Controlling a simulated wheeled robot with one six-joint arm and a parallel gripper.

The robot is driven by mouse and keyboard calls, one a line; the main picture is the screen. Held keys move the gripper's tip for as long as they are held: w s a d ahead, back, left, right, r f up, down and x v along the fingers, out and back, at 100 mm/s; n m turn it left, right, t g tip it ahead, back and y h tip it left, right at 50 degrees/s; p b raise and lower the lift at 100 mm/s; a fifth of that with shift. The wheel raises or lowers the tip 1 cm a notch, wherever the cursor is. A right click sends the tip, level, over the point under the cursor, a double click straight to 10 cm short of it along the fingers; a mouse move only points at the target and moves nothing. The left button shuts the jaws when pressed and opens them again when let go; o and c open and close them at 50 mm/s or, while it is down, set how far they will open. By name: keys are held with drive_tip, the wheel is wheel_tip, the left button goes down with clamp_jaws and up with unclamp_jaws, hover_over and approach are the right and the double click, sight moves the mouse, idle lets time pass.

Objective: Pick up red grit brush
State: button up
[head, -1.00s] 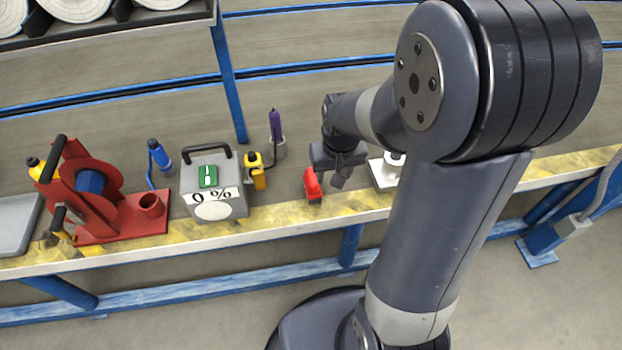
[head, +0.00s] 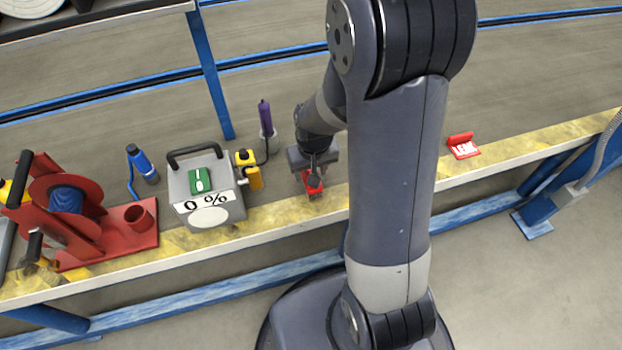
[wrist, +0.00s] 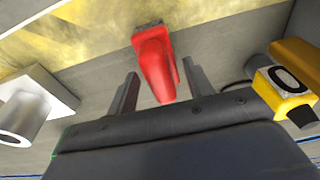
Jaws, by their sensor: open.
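The red grit brush (head: 311,182) lies on the yellow-marked bench edge, partly hidden by my gripper in the head view. In the wrist view the brush (wrist: 154,62) shows a red handle with a dark grey strip at its far end. Its handle reaches into the gap between my two fingers. My gripper (head: 314,184) is open and over the brush. In the wrist view my gripper (wrist: 159,74) has one finger on each side of the handle, with visible gaps; I cannot tell its exact height above it.
A grey box marked 0 % (head: 208,188) and a yellow device (head: 250,168) stand left of my gripper. A purple-topped tool (head: 265,118) stands behind. A white block with a cylinder (wrist: 38,103) is at the wrist view's left. A red LEAK sign (head: 463,147) is farther right.

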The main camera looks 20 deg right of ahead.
clamp_jaws()
idle(0.3)
wheel_tip(320, 180, up, 10)
drive_tip(key=p, duration=0.3)
idle(0.3)
